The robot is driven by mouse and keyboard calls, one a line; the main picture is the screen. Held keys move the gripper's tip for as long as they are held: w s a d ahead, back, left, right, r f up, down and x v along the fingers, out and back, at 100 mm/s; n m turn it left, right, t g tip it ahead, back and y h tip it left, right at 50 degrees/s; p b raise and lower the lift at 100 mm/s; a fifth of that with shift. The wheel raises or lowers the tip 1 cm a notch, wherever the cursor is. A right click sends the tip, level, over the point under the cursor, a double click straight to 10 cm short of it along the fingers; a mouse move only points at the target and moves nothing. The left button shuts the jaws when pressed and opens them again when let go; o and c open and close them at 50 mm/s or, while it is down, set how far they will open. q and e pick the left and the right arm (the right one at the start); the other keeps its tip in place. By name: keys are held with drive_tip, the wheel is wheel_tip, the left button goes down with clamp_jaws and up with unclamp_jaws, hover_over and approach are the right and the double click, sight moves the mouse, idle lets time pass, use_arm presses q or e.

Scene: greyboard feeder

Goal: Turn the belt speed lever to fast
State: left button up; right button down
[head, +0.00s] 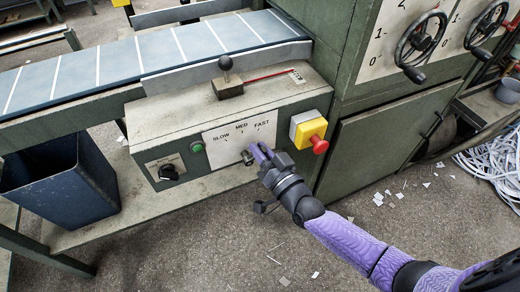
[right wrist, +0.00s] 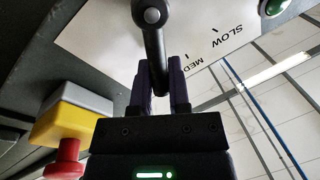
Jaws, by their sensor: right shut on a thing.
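The belt speed lever is a black bar with a round hub (right wrist: 152,15) in the right wrist view. It stands in front of the white dial plate (head: 231,142) marked SLOW, MED and FAST. My right gripper (head: 258,153) is at the plate, and its purple fingers (right wrist: 160,92) are shut on the lever's outer part. In the right wrist view the lever lies past MED, on the side away from SLOW. The FAST mark is hidden there, so I cannot tell the exact setting. In the head view my gripper covers much of the lever. My left gripper is not in view.
A yellow box with a red stop button (head: 317,143) sits close right of the dial; it also shows in the right wrist view (right wrist: 66,150). A green button (head: 197,146) and black knob (head: 168,172) are left. A ball-topped lever (head: 226,75) stands on the housing above.

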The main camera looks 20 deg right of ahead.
drive_tip(key=c, duration=0.6)
unclamp_jaws()
drive_tip(key=shift+s+d, duration=0.1)
drive_tip(key=shift+s, duration=0.2)
drive_tip(key=p+v, duration=0.3)
drive_tip(key=v, duration=0.6)
drive_tip(key=shift+s+f, duration=0.2)
